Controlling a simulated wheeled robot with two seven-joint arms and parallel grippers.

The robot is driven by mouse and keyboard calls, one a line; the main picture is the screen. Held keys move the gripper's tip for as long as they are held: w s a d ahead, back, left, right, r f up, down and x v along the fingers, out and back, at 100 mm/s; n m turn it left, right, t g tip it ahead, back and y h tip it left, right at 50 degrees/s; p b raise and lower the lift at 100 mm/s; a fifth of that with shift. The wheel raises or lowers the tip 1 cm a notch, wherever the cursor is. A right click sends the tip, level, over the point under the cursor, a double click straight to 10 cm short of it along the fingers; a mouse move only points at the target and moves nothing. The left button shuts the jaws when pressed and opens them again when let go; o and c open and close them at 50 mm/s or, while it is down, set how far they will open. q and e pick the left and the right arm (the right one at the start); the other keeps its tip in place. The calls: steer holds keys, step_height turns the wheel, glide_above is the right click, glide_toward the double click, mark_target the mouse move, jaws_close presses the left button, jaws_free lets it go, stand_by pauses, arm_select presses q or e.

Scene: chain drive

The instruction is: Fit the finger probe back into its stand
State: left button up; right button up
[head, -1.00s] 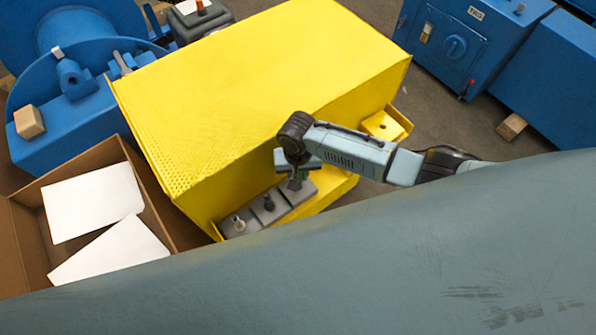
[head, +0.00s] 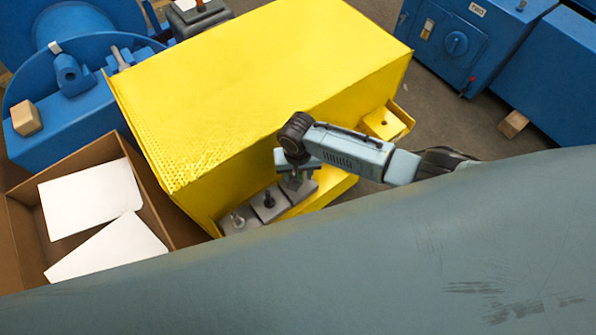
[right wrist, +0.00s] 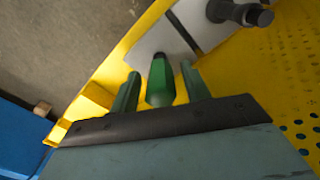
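The green finger probe (right wrist: 160,84) stands between the two green fingers of my right gripper (right wrist: 160,78) in the right wrist view, its dark tip toward a pale grey block (right wrist: 165,38). Narrow gaps show on both sides of the probe, so the fingers look open around it. Whether the tip is inside the stand cannot be told. In the head view my right gripper (head: 297,170) is over the far end of a row of grey blocks, and its fingers are too small to read. My left gripper is not in view.
The row of grey blocks with dark pegs (head: 268,202) sits on a yellow ledge beside a big yellow housing (head: 250,85). A cardboard box (head: 22,235) with white sheets stands left. Blue machines (head: 460,45) stand behind. A large grey-blue surface covers the foreground.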

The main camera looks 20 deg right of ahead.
step_height(320, 180, up, 13)
steer(key=p, duration=0.2)
steer(key=shift+r, duration=0.2)
stand_by(0.4)
steer(key=shift+p, duration=0.3)
